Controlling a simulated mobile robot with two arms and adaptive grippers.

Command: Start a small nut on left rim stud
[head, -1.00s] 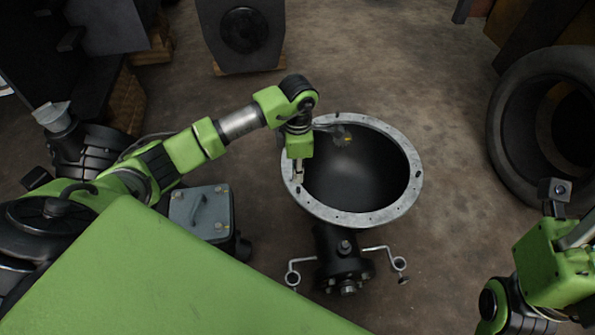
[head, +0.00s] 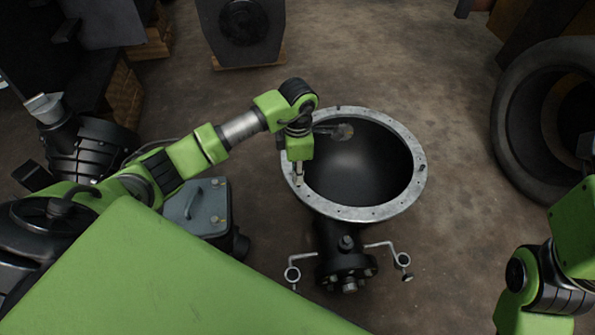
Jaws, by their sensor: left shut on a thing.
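A grey flanged rim (head: 365,214) rings a dark, open bowl in the middle of the head view. Small studs or holes dot the rim, with a dark one at the right side (head: 421,167). My left gripper (head: 299,178) points down at the left part of the rim. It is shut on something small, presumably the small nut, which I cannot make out. The left rim stud is hidden at or under the fingertips, and I cannot tell whether the nut touches it. My right arm (head: 573,235) is at the right edge; its gripper is outside the picture.
A black housing with bolts (head: 345,262) and two bent metal arms ending in rings lies below the bowl. A grey box with a handle (head: 198,205) stands left. A large tyre (head: 515,130) stands right. Bare floor (head: 455,215) lies between tyre and bowl.

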